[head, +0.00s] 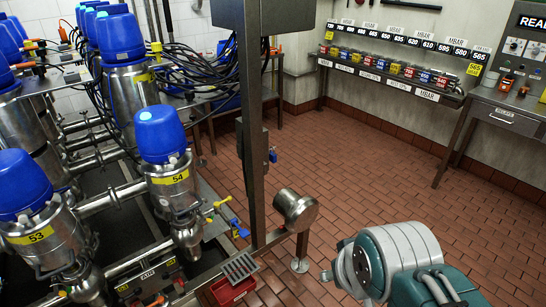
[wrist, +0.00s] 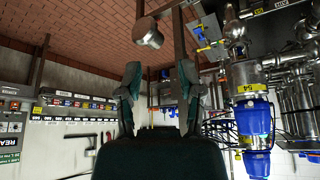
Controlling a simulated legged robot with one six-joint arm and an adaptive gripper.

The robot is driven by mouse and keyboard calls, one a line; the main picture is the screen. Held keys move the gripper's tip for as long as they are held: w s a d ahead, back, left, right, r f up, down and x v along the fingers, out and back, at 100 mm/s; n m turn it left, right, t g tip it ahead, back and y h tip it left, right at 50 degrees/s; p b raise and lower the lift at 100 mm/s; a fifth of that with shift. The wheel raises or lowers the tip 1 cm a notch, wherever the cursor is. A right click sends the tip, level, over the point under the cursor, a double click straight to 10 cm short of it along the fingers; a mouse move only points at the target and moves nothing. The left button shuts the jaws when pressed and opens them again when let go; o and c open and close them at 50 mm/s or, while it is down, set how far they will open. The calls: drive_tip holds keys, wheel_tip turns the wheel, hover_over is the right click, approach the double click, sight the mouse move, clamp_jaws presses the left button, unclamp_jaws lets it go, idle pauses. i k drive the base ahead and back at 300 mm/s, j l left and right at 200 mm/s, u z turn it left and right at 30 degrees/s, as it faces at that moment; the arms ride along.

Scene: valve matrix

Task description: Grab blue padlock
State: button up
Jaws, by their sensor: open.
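A small blue padlock-like object (head: 272,155) hangs at the right side of the dark steel post in the head view. Another small blue piece (head: 238,228) sits beside the yellow valve handle (head: 217,204) lower down; I cannot tell whether it is a padlock. A blue piece also shows by the yellow handle in the wrist view (wrist: 201,31), which is upside down. My gripper (wrist: 158,80) is open, with its two dark fingers apart and nothing between them. It is apart from the blue pieces. In the head view my arm is at the lower right.
Steel valves with blue caps (head: 162,134) and pipes fill the left. The steel post (head: 250,120) and a round metal end piece (head: 296,208) stand between them and my arm. A red bin (head: 233,290) is low in front. The tiled floor (head: 370,165) is clear at centre right.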

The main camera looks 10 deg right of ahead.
sight(272, 156)
drive_tip(key=i+l+u, duration=0.35)
drive_tip(key=l, duration=0.25)
drive_tip(key=i+l+u, duration=0.15)
drive_tip(key=i+l, duration=0.2)
drive_tip(key=i+l+u, duration=0.15)
drive_tip(key=l, duration=0.2)
drive_tip(key=i+l+u, duration=0.2)
drive_tip(key=l, duration=0.2)
drive_tip(key=i+l+u, duration=0.15)
drive_tip(key=l, duration=0.25)
